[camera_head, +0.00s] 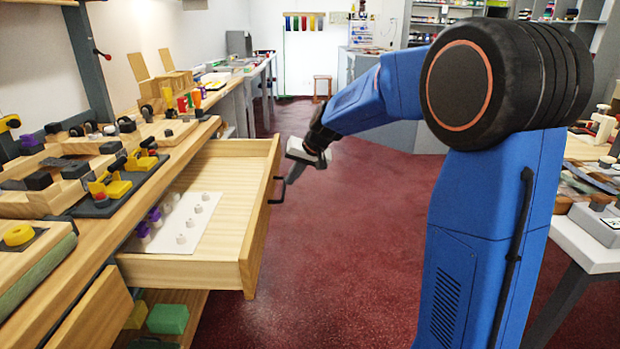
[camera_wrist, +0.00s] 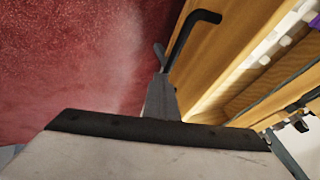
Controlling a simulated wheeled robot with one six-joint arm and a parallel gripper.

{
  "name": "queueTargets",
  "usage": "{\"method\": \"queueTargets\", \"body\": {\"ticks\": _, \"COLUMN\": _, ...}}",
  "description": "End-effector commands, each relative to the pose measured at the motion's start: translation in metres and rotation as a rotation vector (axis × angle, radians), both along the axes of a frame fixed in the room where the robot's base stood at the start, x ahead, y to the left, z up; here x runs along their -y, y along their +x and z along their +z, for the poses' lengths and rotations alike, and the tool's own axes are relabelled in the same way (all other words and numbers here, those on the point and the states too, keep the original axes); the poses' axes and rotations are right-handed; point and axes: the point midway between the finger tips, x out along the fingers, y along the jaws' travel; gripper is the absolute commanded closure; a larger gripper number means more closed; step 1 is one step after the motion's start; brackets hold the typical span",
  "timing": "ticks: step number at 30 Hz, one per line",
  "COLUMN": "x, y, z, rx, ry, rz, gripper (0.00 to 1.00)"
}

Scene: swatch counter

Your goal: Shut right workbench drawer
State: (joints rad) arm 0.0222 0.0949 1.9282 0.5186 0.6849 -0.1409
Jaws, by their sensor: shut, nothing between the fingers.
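The right workbench drawer (camera_head: 248,225) is a light wooden drawer pulled well out from the workbench (camera_head: 165,165) on the left. A white sheet with small white pegs and purple pieces lies inside it. Its dark handle (camera_head: 281,189) is on the front panel, and the handle also shows in the wrist view (camera_wrist: 190,38). My gripper (camera_head: 290,180) is shut and empty. It is beside the handle, on the outer side of the drawer front. In the wrist view the fingertips (camera_wrist: 160,52) are close to the handle; I cannot tell whether they touch it.
The bench top holds wooden blocks, yellow clamps (camera_head: 108,187) and other small parts. The red floor (camera_head: 340,260) is clear right of the drawer. Another table (camera_head: 585,240) stands at the right.

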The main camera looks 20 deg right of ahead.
Motion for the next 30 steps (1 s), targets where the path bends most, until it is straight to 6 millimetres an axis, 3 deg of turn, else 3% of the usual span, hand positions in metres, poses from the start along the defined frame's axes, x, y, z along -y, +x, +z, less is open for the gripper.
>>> {"method": "queueTargets", "body": {"ticks": 3, "x": -0.036, "y": 0.010, "z": -0.001, "rx": -0.001, "ry": -0.001, "rz": 0.007, "gripper": 1.00}}
{"method": "queueTargets", "body": {"ticks": 18, "x": -0.167, "y": 0.053, "z": -0.002, "rx": -0.001, "ry": -0.001, "rz": 0.006, "gripper": 1.00}}
{"method": "queueTargets", "body": {"ticks": 24, "x": -0.208, "y": 0.067, "z": -0.002, "rx": -0.002, "ry": -0.002, "rz": 0.005, "gripper": 1.00}}
{"method": "queueTargets", "body": {"ticks": 30, "x": -0.235, "y": 0.076, "z": -0.002, "rx": -0.001, "ry": -0.001, "rz": 0.002, "gripper": 1.00}}
